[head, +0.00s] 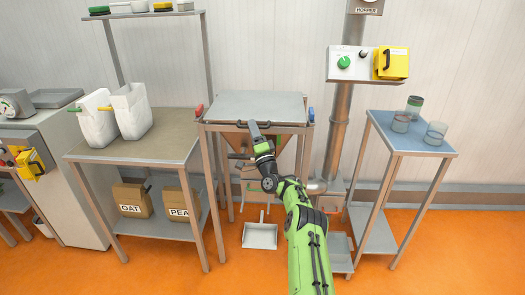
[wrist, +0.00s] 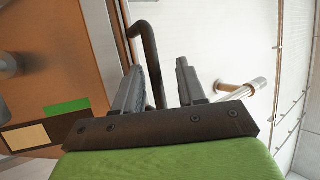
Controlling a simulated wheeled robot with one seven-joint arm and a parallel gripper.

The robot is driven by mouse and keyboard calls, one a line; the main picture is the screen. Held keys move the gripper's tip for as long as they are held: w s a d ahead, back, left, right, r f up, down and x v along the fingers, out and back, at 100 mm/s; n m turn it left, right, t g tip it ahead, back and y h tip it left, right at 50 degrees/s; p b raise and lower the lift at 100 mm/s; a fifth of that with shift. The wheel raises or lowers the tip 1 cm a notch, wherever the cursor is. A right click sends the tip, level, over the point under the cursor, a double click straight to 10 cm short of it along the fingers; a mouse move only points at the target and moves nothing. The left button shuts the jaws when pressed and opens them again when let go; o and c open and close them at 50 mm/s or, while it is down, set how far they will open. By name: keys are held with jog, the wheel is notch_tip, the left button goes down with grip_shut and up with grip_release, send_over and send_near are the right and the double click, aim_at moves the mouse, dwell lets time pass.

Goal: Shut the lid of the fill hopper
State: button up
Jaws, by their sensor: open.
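The fill hopper (head: 286,143) stands on a frame in the middle of the head view. Its flat grey lid (head: 262,104) appears to lie level across the top; a small gap could not be made out. My gripper (head: 251,125) is at the lid's front edge, seen from behind. In the wrist view my gripper (wrist: 160,68) is open, its two grey fingers apart. A dark bent handle (wrist: 149,50) shows between the fingers, nearer the left one. I cannot tell whether either finger touches it. My arm hides part of the hopper's front.
A table with white jugs (head: 130,110) stands left of the hopper. A blue-topped table (head: 412,137) with cups stands right, beside a post with a control box (head: 357,63). A grey scoop-like pan (head: 260,235) is low beneath the hopper. Orange floor is open in front.

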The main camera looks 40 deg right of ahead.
jog(key=b+v, duration=0.2)
jog(key=v, duration=1.1)
jog(key=shift+a+b, duration=0.2)
jog(key=shift+b, duration=0.15)
jog(key=shift+s+r, duration=0.1)
jog(key=shift+s, duration=0.05)
